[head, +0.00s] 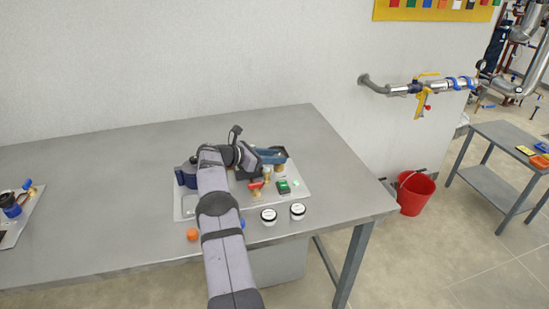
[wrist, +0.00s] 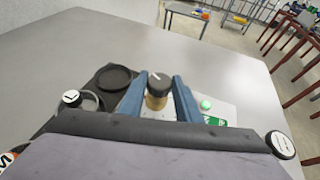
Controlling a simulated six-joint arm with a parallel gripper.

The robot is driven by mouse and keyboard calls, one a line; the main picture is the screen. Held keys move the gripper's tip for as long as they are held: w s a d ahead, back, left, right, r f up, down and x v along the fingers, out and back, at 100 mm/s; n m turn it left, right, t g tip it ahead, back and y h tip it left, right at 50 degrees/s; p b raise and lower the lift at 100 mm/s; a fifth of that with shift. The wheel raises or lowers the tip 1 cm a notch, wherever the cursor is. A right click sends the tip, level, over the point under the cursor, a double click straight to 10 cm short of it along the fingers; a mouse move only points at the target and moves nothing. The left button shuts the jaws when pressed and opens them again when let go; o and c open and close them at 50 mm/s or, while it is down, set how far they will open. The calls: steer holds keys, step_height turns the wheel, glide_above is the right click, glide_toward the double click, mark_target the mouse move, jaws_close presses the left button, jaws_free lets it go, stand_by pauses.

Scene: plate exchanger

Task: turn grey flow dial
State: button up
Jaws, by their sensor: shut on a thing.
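The grey flow dial (wrist: 158,82) shows in the wrist view as a dark round cap with a white pointer mark on a brass-coloured body. My gripper (wrist: 160,90) has its two blue fingers on either side of it, shut on the dial. In the head view my gripper (head: 274,156) is low over the right half of the light panel (head: 296,200) on the table. There the dial is mostly hidden by my gripper.
A red-handled valve (head: 256,187) and a green block (head: 283,187) are close by on the panel. Two white-topped round jars (head: 268,215) (head: 298,210) and an orange cap (head: 192,234) stand near the table's front edge.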

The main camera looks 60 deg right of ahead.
steer(key=shift+r, duration=0.15)
steer(key=o, duration=1.1)
steer(key=shift+c, duration=0.2)
step_height(320, 180, up, 10)
